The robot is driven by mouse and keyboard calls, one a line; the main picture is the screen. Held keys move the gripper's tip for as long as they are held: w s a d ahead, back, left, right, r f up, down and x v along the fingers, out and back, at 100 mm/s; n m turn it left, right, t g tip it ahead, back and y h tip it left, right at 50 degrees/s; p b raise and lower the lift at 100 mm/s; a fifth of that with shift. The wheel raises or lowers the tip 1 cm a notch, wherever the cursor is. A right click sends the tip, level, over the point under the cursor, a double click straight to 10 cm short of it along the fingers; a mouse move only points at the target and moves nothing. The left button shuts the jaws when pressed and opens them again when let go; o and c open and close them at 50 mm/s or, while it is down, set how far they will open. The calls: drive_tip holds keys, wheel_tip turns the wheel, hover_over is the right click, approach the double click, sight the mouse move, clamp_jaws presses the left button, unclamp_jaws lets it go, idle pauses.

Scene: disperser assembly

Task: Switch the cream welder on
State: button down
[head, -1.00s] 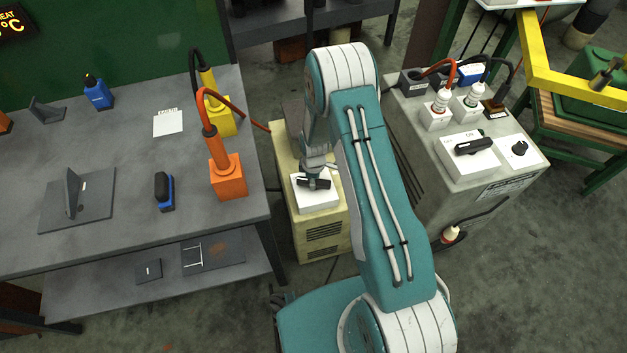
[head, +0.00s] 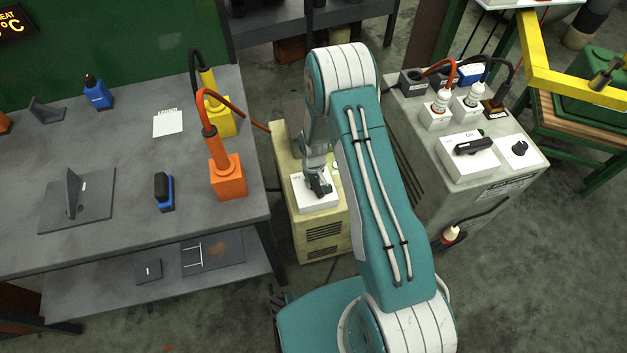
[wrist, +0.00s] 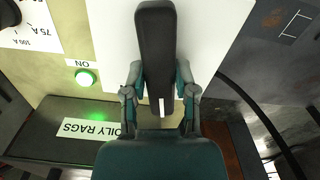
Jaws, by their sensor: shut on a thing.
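The cream welder (head: 296,227) stands on the floor between the workbench and the grey-beige cabinet. On its top is a white plate (head: 311,205) with a black switch handle (head: 322,188). My gripper (wrist: 160,95) is shut on this handle (wrist: 156,45), with one finger on each side. In the wrist view the handle runs up and down the picture over the white plate (wrist: 216,32). A green lamp (wrist: 84,78) beside an "ON" label glows left of the handle. My gripper and arm hide part of the handle and the welder's back in the head view.
The workbench (head: 110,215) at left holds an orange block (head: 229,182) and a yellow block (head: 221,120) with cables. The cabinet (head: 430,185) at right has its own black switch (head: 474,146).

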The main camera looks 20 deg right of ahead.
sight(313, 180)
drive_tip(key=shift+m, duration=1.2)
drive_tip(key=shift+c, duration=2)
unclamp_jaws()
wheel_tip(313, 180, up, 12)
drive_tip(key=shift+a, duration=0.1)
